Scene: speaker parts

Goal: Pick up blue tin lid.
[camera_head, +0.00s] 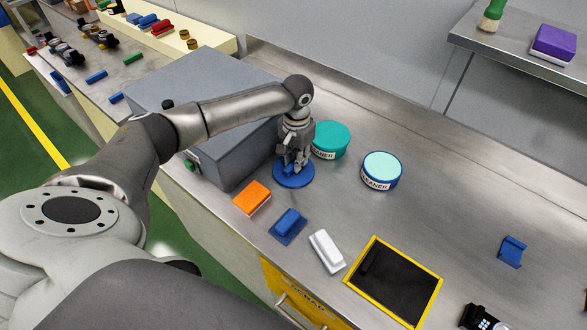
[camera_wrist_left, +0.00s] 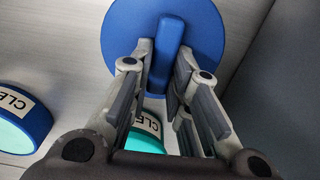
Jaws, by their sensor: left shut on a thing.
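The blue tin lid (camera_head: 294,177) is a round blue disc beside the grey box in the head view. In the left wrist view the lid (camera_wrist_left: 207,38) fills the top middle, with a raised bar handle across it. My left gripper (camera_head: 293,163) points down over the lid and is shut on its bar handle; in the left wrist view the fingers (camera_wrist_left: 167,75) stand on both sides of the bar. I cannot tell whether the lid touches the bench. My right gripper is not in view.
A grey box (camera_head: 235,140) is close on the left. An orange sponge (camera_head: 252,198), blue block (camera_head: 288,225) and white block (camera_head: 327,250) lie in front.

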